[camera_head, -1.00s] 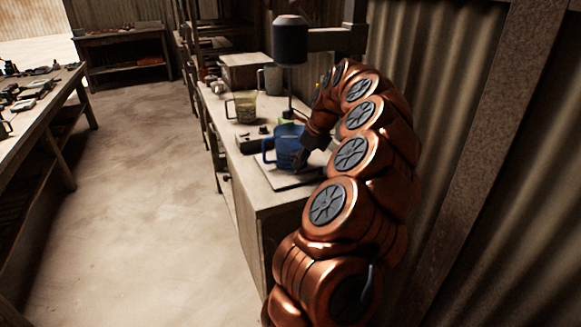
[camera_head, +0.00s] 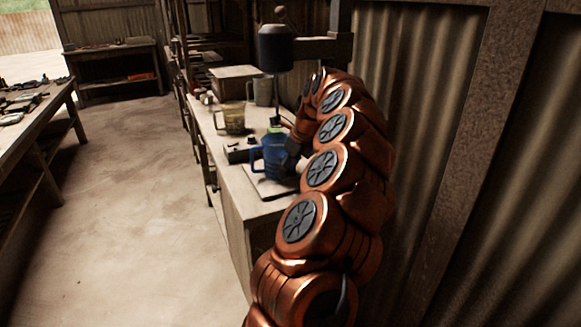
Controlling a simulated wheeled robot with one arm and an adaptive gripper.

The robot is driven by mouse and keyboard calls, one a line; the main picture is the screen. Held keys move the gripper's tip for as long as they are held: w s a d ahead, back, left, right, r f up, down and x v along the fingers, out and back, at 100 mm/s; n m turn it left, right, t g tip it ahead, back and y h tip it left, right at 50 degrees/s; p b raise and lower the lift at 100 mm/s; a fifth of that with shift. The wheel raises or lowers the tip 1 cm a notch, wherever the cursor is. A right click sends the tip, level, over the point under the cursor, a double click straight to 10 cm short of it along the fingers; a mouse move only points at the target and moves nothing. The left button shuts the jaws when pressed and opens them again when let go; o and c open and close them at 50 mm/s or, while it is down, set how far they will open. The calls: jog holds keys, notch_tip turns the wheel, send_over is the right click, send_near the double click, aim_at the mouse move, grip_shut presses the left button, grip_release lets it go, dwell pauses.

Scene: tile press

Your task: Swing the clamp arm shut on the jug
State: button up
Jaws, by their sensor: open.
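A blue jug (camera_head: 276,156) stands upright on a flat plate (camera_head: 268,188) at the near end of the bench, its handle toward the left. My gripper (camera_head: 292,151) is dark and small, close against the jug's right side, and partly hidden by my arm. Its fingers are hard to make out, and I cannot tell whether they touch the jug. The clamp arm cannot be clearly picked out. A dark bar-like piece (camera_head: 238,155) lies just left of the jug, but I cannot tell whether it belongs to the clamp.
A press with a dark cylinder head (camera_head: 276,48) on a thin rod stands behind the jug. A yellowish jug (camera_head: 231,117), a grey jug (camera_head: 263,91) and a box (camera_head: 235,83) stand farther back on the bench. A corrugated wall is close on the right. The floor at left is clear.

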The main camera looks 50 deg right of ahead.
jog(key=shift+r, duration=0.15)
jog(key=v, duration=1.1)
jog(key=shift+s+r, duration=0.15)
jog(key=shift+r, duration=0.2)
jog(key=shift+c, duration=0.3)
